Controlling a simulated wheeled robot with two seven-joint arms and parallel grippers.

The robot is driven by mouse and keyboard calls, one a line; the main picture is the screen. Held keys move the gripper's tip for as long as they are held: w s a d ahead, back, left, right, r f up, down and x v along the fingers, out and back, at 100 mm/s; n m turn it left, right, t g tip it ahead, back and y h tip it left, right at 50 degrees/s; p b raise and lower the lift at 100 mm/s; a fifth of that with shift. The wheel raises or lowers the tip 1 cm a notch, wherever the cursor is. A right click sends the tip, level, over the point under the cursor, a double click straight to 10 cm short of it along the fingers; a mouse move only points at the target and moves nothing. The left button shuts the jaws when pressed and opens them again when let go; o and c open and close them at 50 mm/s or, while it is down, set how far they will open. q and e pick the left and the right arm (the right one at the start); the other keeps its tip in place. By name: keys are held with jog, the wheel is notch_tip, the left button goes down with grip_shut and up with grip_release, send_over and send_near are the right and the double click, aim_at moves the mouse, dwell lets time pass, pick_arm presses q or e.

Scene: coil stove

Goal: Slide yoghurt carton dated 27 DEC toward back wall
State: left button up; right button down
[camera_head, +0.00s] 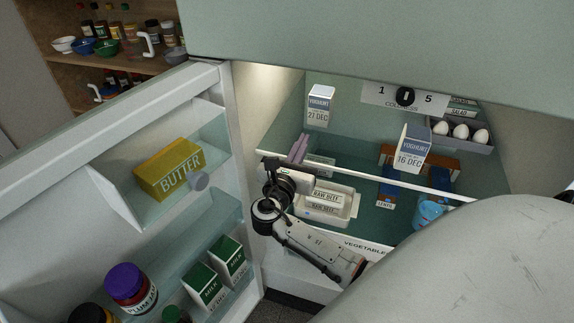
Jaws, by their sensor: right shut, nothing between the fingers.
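A white and blue yoghurt carton (320,105) stands upright on the upper fridge shelf at the back left. Its small date looks like 21 DEC or 27 DEC; I cannot tell which. A second yoghurt carton (412,148), dated 16 DEC, stands nearer the front on the right. My right gripper (270,163) is at the shelf's front left edge, in front of and below the back-left carton, apart from both cartons. It is shut and empty, and its fingertips show poorly. My left gripper is not in view.
Pinkish sticks (299,148) lie near the shelf's front left. An egg tray (475,146) stands at the back right. Below are a raw beef tray (342,206) and a blue cup (430,213). The open door (225,110) holds butter (168,168) and milk (203,286).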

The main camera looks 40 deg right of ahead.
jog(key=v, duration=1.2)
jog(key=shift+s+a+b, duration=0.2)
jog(key=shift+a+b, duration=0.1)
jog(key=s+a+f+m+y, duration=0.2)
jog(key=s+f+m+y, duration=0.15)
jog(key=f, duration=0.55)
jog(key=s+a+f+m+y, duration=0.25)
jog(key=f+y, duration=0.25)
jog(key=f, duration=0.5)
jog(key=s+a+f+m+y, duration=0.4)
jog(key=s+a+m+y, duration=0.5)
jog(key=m, duration=0.7)
jog(key=shift+s+a+f+g, duration=0.3)
jog(key=shift+s+a, duration=0.8)
jog(key=shift+a, duration=0.15)
